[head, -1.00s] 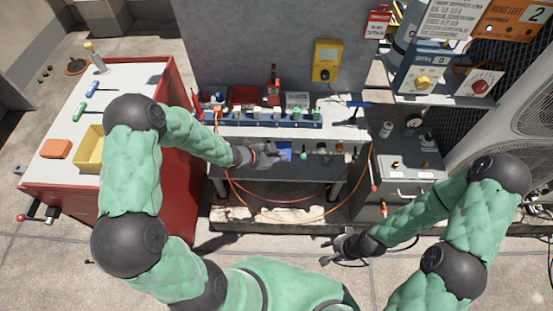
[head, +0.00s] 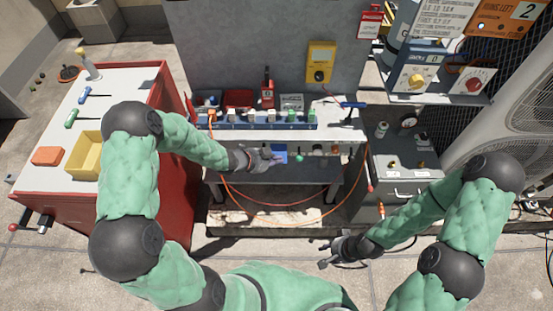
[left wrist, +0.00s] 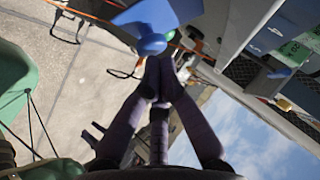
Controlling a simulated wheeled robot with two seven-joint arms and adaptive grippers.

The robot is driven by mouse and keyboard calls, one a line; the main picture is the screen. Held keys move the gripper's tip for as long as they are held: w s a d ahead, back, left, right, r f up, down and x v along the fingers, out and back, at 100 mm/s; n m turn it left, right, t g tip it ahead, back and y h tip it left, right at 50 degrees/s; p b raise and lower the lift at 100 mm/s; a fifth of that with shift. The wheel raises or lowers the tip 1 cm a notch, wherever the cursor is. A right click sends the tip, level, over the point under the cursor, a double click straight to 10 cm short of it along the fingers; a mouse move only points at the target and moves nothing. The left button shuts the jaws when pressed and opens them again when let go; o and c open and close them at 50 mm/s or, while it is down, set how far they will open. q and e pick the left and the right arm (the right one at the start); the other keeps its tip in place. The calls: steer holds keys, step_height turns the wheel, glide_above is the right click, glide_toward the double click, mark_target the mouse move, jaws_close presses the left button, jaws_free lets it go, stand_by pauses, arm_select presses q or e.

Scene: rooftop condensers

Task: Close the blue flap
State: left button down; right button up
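The blue flap (head: 280,153) hangs at the front of the workbench, below the strip of coloured knobs. In the left wrist view it is the blue piece (left wrist: 160,20) at the top, with a rounded blue knob at its lower end. My left gripper (head: 272,160) is at the flap's left and lower side. In the left wrist view the fingertips (left wrist: 160,75) are together, close below the knob; I cannot tell whether they touch it. My right gripper (head: 325,254) is low in front of the bench, with its fingers apart and empty.
The workbench (head: 345,122) carries tools and a knob strip (head: 255,126). Orange cables (head: 262,198) loop beneath it. A red cart (head: 150,190) with a yellow bin (head: 85,158) stands left. A grey cabinet (head: 405,190) stands right. Open floor lies in front.

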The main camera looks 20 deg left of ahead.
mark_target(278, 154)
arm_select(q)
steer(key=shift+s+f, duration=0.1)
steer(key=shift+f, duration=0.35)
step_height(278, 154, down, 6)
steer(key=w+b, duration=0.2)
steer(key=b, duration=0.1)
steer(key=shift+a+f+b, duration=0.2)
steer(key=shift+a+b, duration=0.05)
steer(key=shift+b, duration=0.1)
stand_by(0.4)
stand_by(0.4)
stand_by(0.5)
steer(key=shift+r+p, duration=0.65)
steer(key=shift+r, duration=0.15)
